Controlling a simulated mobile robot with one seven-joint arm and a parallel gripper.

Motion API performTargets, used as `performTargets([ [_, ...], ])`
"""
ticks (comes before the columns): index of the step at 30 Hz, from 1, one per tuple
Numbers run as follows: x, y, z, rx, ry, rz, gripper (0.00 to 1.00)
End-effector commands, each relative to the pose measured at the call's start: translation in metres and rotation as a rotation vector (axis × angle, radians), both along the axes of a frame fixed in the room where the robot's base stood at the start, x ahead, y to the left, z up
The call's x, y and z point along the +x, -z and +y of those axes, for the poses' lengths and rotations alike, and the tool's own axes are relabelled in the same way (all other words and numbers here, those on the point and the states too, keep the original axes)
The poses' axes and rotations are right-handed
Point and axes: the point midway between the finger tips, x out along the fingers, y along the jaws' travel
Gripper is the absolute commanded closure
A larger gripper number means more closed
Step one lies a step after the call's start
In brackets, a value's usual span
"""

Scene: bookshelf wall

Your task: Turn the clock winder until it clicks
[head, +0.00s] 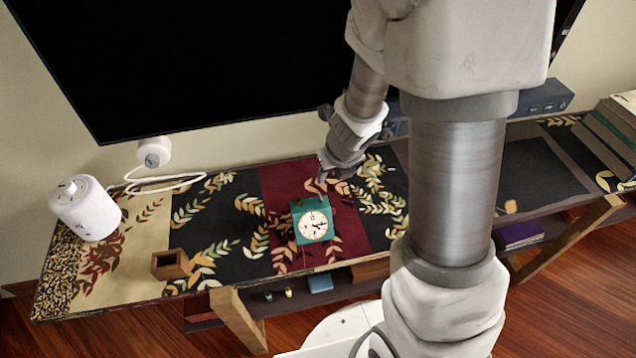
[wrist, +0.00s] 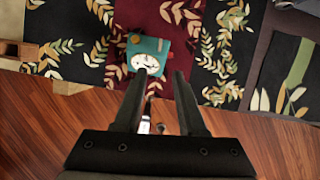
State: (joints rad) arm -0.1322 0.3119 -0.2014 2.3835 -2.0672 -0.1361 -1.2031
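A small teal clock (head: 312,220) with a white round dial stands on the red strip of the patterned shelf top. It also shows in the wrist view (wrist: 148,54), at the top middle, beyond my fingertips. A small orange-red spot shows on its teal body in the wrist view, but I cannot tell whether this is the winder. My gripper (wrist: 162,75) is open, with nothing between its two dark fingers. In the head view my gripper (head: 325,172) is just behind and above the clock, apart from it as far as I can tell.
A white cylindrical speaker (head: 86,208) stands at the left end, with a cable. A small open wooden box (head: 170,264) sits left of the clock. A large black screen (head: 200,55) hangs behind. Books (head: 612,130) stand at the right. The shelf top (head: 225,225) around the clock is clear.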

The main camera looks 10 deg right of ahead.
Motion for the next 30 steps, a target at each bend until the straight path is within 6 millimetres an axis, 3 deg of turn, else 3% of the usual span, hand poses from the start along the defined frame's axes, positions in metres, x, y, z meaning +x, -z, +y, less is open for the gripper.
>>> performTargets([
  [30, 0.061, 0.149, 0.005, 0.001, 0.007, -0.002, 0.6],
])
